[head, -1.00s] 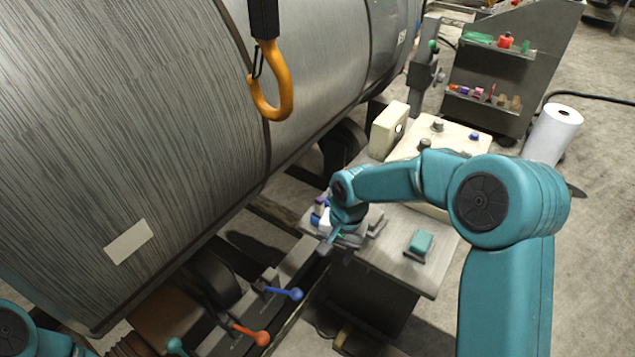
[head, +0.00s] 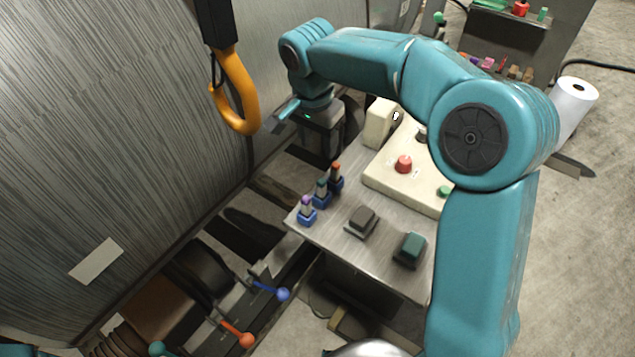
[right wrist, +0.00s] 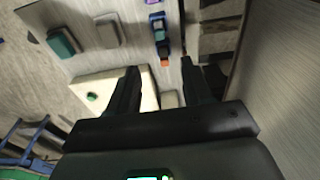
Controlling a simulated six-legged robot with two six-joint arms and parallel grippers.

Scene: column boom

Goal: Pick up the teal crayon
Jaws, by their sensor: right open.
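The teal crayon (head: 321,186) stands upright in a blue holder, the middle of a row of three at the left edge of the grey table. A purple-topped crayon (head: 307,202) stands nearer and an orange-red-topped one (head: 336,169) farther. My right gripper (head: 281,116) is up and left of the row, apart from the crayons. In the right wrist view my open, empty gripper (right wrist: 160,66) has the orange-topped crayon (right wrist: 165,62) between its fingertips in the picture. The teal crayon (right wrist: 160,36) shows just above it. My left gripper is out of view.
A dark block (head: 362,221) and a teal block (head: 410,249) sit on the table (head: 380,270). A cream button panel (head: 385,180) is behind them. A large metal coil (head: 110,120) and an orange hook (head: 239,95) are at left. Coloured levers (head: 246,340) are in front.

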